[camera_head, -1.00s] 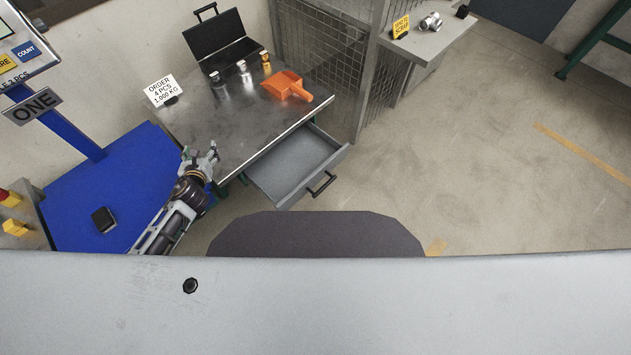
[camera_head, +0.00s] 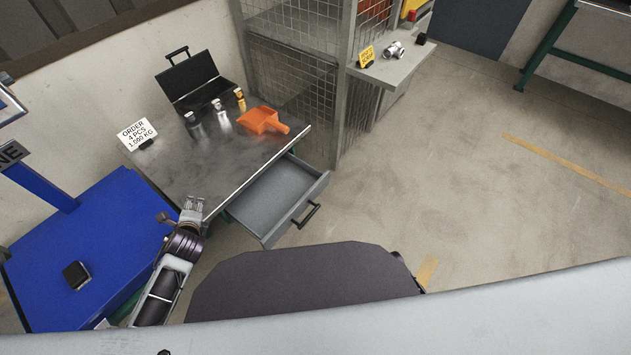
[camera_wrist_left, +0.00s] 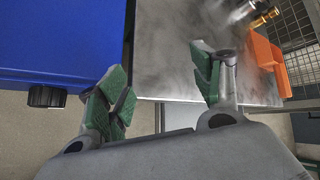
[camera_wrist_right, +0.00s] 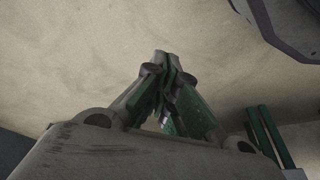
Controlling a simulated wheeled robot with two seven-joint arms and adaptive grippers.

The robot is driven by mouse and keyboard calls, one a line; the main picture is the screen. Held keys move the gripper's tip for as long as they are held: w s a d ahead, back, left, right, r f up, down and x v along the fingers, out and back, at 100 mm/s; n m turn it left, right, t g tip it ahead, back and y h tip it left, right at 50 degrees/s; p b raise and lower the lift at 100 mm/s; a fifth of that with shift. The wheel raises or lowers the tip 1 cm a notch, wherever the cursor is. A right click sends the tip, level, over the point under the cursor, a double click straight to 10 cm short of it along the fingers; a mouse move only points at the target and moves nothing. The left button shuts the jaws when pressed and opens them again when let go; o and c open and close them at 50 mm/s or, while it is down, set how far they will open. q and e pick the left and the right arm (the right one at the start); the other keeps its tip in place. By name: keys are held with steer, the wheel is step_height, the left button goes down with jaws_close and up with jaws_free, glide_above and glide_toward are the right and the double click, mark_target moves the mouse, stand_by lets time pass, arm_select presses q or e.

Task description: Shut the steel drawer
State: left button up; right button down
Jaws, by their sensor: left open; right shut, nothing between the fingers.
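The steel drawer (camera_head: 272,198) stands open under the front edge of the steel table (camera_head: 180,178) in the head view. It is empty inside, and its black handle (camera_head: 306,215) is on its front. My left gripper (camera_head: 191,203) is open and empty, left of the drawer near the table's front left corner, apart from the drawer. The left wrist view shows its green-padded fingers (camera_wrist_left: 160,92) spread, with the table top beyond them. My right gripper (camera_wrist_right: 165,75) is shut and empty in the right wrist view, above bare floor. The head view does not show it.
An orange scoop (camera_head: 263,121), small metal parts, an open black case (camera_head: 192,85) and an order sign (camera_head: 137,134) are on the table. A blue bench (camera_head: 95,240) stands left. A wire cage (camera_head: 296,75) stands behind. Floor right of the drawer is clear.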

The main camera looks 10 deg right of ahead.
steer(key=w+r+m+t+y+b, duration=0.1)
steer(key=w+r+m+b, duration=0.25)
steer(key=w, duration=0.45)
steer(key=w+r+m+t+y+b, duration=0.1)
steer(key=w+r+m+y+b, duration=0.1)
steer(key=w+r, duration=0.4)
arm_select(q)
steer(key=s+d+f+n+g+h+b, duration=0.5)
steer(key=s+d+f+n+g, duration=0.2)
steer(key=s+d+f+n, duration=0.7)
steer(key=s+d+n, duration=0.2)
steer(key=s+n, duration=0.1)
steer(key=n, duration=0.1)
steer(key=shift+s+n, duration=0.15)
steer(key=shift+n, duration=0.15)
arm_select(e)
steer(key=w+a+r+m+t+y, duration=0.1)
steer(key=w+a+r+m+y, duration=0.2)
steer(key=w+r, duration=0.6)
step_height(320, 180, up, 2)
steer(key=shift+r+m, duration=0.25)
steer(key=shift+m, duration=0.4)
arm_select(q)
steer(key=shift+r, duration=0.1)
arm_select(e)
steer(key=shift+w+a+f, duration=0.1)
steer(key=shift+w+a, duration=0.05)
